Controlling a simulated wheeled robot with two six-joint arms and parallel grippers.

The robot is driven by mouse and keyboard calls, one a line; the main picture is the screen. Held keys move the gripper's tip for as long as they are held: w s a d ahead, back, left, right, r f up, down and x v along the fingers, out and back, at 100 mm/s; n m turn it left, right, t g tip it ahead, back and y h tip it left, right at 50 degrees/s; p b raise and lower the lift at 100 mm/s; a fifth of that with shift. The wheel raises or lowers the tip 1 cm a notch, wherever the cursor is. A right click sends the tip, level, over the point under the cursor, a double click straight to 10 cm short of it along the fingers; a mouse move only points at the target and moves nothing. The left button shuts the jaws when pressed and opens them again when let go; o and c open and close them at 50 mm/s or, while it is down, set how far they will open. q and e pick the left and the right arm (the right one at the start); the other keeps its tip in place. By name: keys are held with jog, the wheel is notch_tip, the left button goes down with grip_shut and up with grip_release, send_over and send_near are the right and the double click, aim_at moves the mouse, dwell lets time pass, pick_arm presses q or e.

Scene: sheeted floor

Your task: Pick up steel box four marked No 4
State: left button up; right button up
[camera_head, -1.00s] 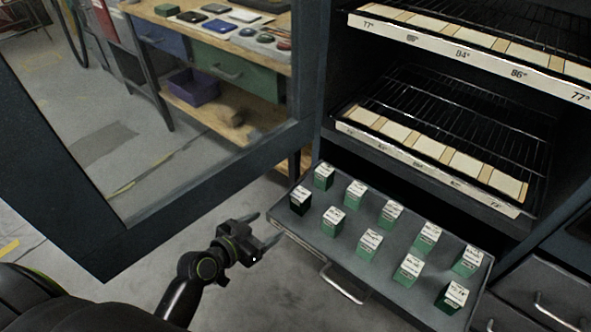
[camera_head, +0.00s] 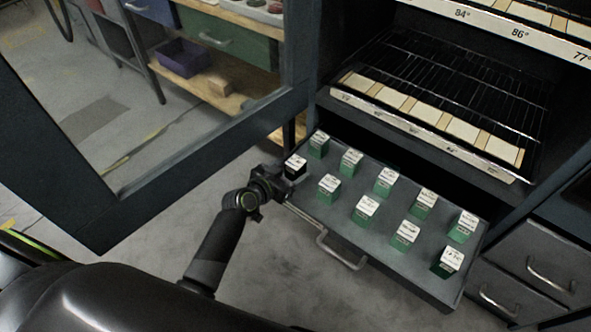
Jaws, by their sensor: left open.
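Several small green boxes with white labelled tops stand in two rows in the open grey drawer (camera_head: 385,262). The labels are too small to read, so I cannot tell which box is No 4. A darker box (camera_head: 295,167) stands at the drawer's left front corner, with a green box (camera_head: 328,188) to its right in the front row. My left gripper (camera_head: 288,184) is open at the drawer's left edge, right beside the darker box. Its fingers are dark and partly lost against the drawer and box; I cannot tell whether they touch it. My right gripper is not in view.
The drawer handle (camera_head: 340,254) sticks out in front. Wire racks (camera_head: 450,90) with pale label strips are above the drawer. A glazed cabinet door (camera_head: 190,165) stands open at left. A workbench with a purple bin (camera_head: 183,57) is behind it.

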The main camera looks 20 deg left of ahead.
aim_at(299, 165)
pick_arm(q)
jog(key=x, duration=0.3)
jog(key=shift+w+d+f+b, duration=0.1)
jog(key=shift+w+f+b, duration=0.15)
jog(key=shift+b, duration=0.1)
jog(key=shift+w+d+f, duration=0.15)
jog(key=shift+w, duration=0.2)
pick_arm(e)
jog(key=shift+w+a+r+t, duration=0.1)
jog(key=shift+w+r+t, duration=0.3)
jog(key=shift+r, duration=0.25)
pick_arm(q)
jog(key=shift+c, duration=0.5)
jog(key=c, duration=1.2)
jog(key=shift+o, duration=0.2)
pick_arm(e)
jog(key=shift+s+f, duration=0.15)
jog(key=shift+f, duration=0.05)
